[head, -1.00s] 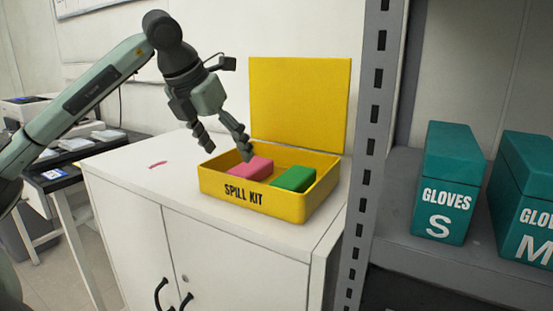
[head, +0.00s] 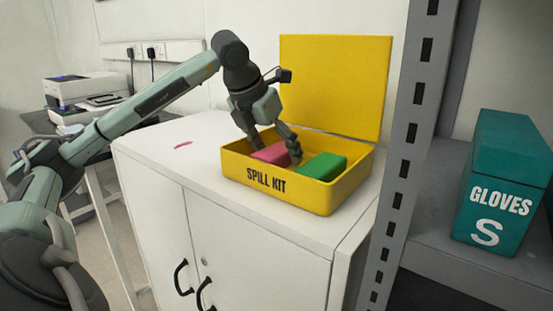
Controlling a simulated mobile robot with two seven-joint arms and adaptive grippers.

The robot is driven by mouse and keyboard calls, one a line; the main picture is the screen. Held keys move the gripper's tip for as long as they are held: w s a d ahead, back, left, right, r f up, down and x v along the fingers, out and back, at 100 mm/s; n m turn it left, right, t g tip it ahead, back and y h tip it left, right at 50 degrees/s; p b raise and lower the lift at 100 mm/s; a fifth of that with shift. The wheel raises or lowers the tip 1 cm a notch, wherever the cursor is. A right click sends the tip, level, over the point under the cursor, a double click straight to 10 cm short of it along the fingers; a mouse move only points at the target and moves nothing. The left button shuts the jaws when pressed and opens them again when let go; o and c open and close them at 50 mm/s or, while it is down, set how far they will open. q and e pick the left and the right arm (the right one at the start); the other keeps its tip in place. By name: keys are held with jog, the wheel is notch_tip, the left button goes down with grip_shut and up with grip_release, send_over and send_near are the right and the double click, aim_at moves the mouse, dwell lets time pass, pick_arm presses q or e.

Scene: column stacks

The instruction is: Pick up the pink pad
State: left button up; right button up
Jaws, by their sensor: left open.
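The pink pad (head: 272,153) lies in the left part of the open yellow spill kit box (head: 284,198). My left gripper (head: 276,154) is open and points down into the box. Its fingers stand on either side of the pink pad, one at its left end and one at its right end. I cannot tell whether they touch the pad. A green pad (head: 323,167) lies to the right in the same box. My right gripper is not in view.
The box stands on a white cabinet (head: 190,160) with its yellow lid (head: 335,85) raised behind. A pink mark (head: 183,145) is on the cabinet top. A grey shelf post (head: 408,150) and a teal glove box (head: 503,180) are at the right.

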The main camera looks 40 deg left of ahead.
pick_arm(q)
jog(key=shift+f, duration=0.25)
dwell(0.5)
jog(key=c, duration=1.4)
jog(key=shift+o, duration=0.2)
jog(key=shift+r, duration=0.15)
